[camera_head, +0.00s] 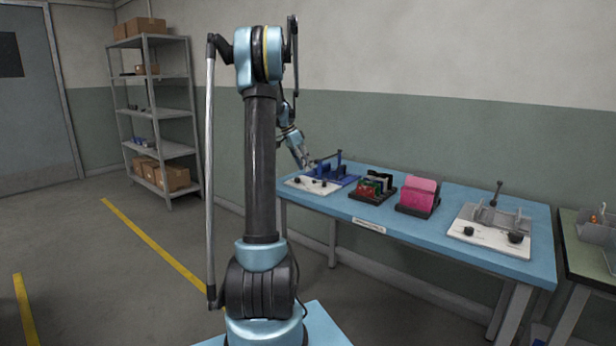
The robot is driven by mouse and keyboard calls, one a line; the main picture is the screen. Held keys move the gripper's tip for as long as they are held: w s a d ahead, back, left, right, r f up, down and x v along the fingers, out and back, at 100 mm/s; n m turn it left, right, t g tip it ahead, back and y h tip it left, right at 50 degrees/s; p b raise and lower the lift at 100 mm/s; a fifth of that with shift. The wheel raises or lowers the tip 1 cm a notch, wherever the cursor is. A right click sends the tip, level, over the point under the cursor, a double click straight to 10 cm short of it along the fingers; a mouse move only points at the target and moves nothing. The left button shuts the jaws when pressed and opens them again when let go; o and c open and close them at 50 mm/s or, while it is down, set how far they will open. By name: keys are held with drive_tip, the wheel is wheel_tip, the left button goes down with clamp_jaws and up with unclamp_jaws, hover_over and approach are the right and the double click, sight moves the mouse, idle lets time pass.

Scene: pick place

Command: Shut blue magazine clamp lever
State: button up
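The blue magazine clamp (343,177) sits on a white base plate (301,185) with dark knobs, at the left end of the blue table. Its lever (338,158) seems to be the dark blue upright piece rising above the fixture. My gripper (307,164) hangs just above and left of the clamp, close to the lever. It is small and partly overlaps the fixture, so I cannot tell whether it touches the lever or whether its fingers are open.
On the blue table (459,196), a dark holder (372,188) with colourful items and a pink item (419,193) in a dark holder stand mid-table. A grey clamp fixture (493,220) with a raised lever stands at right. A grey shelf (160,110) stands at back left.

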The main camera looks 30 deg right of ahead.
drive_tip(key=shift+v, duration=2.35)
